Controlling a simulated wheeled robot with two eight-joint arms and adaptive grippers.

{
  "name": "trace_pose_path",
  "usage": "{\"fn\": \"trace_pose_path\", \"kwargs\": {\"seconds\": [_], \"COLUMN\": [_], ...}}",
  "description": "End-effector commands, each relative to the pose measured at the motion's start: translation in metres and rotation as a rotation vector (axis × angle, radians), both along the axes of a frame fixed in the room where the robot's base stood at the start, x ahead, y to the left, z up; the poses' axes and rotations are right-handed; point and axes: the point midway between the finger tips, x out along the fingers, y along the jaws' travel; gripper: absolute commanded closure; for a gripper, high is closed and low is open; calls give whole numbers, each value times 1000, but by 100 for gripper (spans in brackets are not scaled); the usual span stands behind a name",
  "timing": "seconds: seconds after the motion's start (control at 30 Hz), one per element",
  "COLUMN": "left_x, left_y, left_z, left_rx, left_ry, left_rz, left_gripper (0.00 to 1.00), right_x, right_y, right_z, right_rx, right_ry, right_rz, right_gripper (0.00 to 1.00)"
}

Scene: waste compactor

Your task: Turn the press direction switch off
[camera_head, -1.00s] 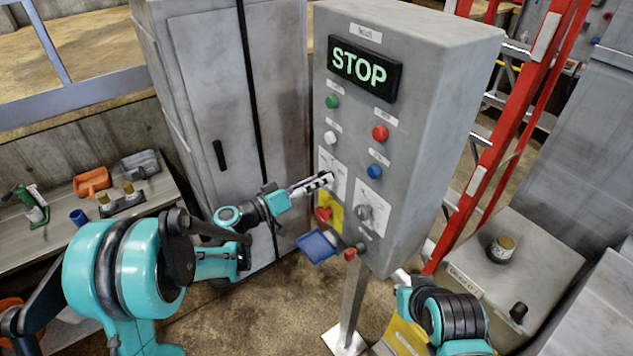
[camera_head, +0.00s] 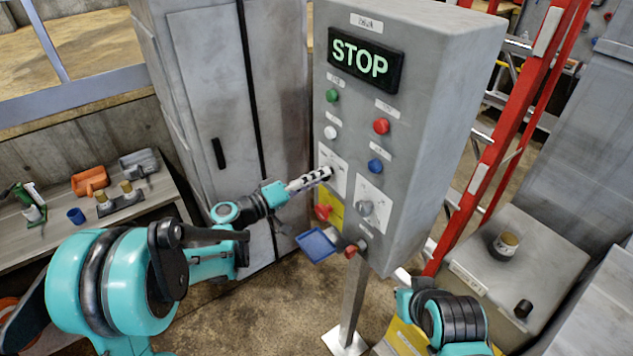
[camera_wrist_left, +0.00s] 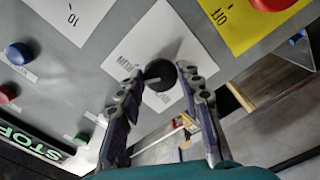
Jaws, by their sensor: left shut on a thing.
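A grey control box (camera_head: 430,130) on a post has two switches on white plates. The left switch plate (camera_head: 337,160) is partly behind my left gripper (camera_head: 326,174). In the left wrist view, the black switch knob (camera_wrist_left: 160,73) sits between the fingertips of my left gripper (camera_wrist_left: 158,76), which are shut on it. Its label is too small to read surely. A second switch (camera_head: 364,208) on the right plate is free. A lit STOP sign (camera_head: 365,62) tops the panel. Part of my right arm shows at lower right; its fingers are not clear.
Below the switches are a red button (camera_head: 323,212) on a yellow plate and a blue tray-like piece (camera_head: 317,245). Green, white, red and blue buttons sit above. A grey cabinet (camera_head: 215,120) stands left, a red ladder (camera_head: 510,140) right.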

Motion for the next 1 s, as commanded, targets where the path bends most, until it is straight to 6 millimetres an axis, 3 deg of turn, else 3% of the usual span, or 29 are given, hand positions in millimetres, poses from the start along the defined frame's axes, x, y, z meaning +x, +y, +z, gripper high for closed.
{"fn": "trace_pose_path", "kwargs": {"seconds": [0.5, 1.0], "left_x": [0, 0], "left_y": [0, 0], "left_z": [-1, 1], "left_rx": [-239, -317], "left_ry": [331, 438], "left_rz": [0, 0], "left_gripper": [94, 94], "right_x": [0, 0], "right_y": [0, 0], "right_z": [-21, -25], "right_rx": [0, 0], "right_ry": [0, 0], "right_rz": [0, 0], "right_gripper": [100, 100]}}
